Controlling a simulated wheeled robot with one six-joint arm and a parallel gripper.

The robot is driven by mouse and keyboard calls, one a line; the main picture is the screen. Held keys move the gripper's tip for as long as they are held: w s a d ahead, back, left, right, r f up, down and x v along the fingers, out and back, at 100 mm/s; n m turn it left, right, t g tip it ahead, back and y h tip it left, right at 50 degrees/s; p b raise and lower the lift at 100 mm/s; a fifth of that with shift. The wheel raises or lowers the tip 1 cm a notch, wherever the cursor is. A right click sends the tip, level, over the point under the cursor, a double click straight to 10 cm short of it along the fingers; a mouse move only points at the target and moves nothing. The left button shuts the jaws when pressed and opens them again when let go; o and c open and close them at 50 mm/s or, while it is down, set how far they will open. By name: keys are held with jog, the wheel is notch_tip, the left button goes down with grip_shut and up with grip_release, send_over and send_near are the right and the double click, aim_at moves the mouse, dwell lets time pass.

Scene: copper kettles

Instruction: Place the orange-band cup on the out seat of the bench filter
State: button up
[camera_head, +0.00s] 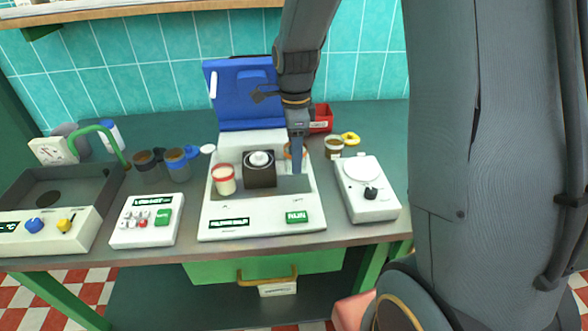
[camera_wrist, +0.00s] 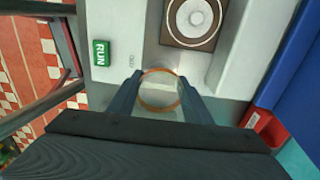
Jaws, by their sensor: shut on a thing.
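The bench filter (camera_head: 222,211) is a white machine with a raised blue lid (camera_head: 240,92) and a dark central block. A red-band cup (camera_head: 224,181) with pale contents stands on its left side. My gripper (camera_head: 297,165) points down over the filter's right side. It is shut on the orange-band cup (camera_wrist: 160,106), whose orange rim shows between the fingers in the wrist view. In the head view the fingers hide most of the cup. A small label, apparently OUT (camera_wrist: 131,60), lies beside the cup in the wrist view. I cannot tell whether the cup touches the seat.
A white device with a round plate (camera_head: 368,197) stands close on the right, with a brown-filled cup (camera_head: 334,147) behind it. A red bin (camera_head: 321,118) is at the back. A button box (camera_head: 146,219), dark and blue cups, and a sink (camera_head: 50,190) are left.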

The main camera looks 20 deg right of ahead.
jog(key=shift+f+p, duration=0.55)
jog(key=shift+f, duration=2)
jog(key=shift+f, duration=0.1)
jog(key=o, duration=1.1)
jog(key=shift+c, duration=0.2)
notch_tip(320, 180, up, 11)
jog(key=b, duration=0.3)
jog(key=s+f+n, duration=0.2)
jog(key=s+n, duration=0.5)
jog(key=n, duration=0.3)
jog(key=s+f+n+t, duration=0.1)
jog(key=s+f+n, duration=0.2)
jog(key=s+n, duration=0.4)
jog(key=shift+f+n, duration=0.35)
jog(key=shift+n, duration=1.35)
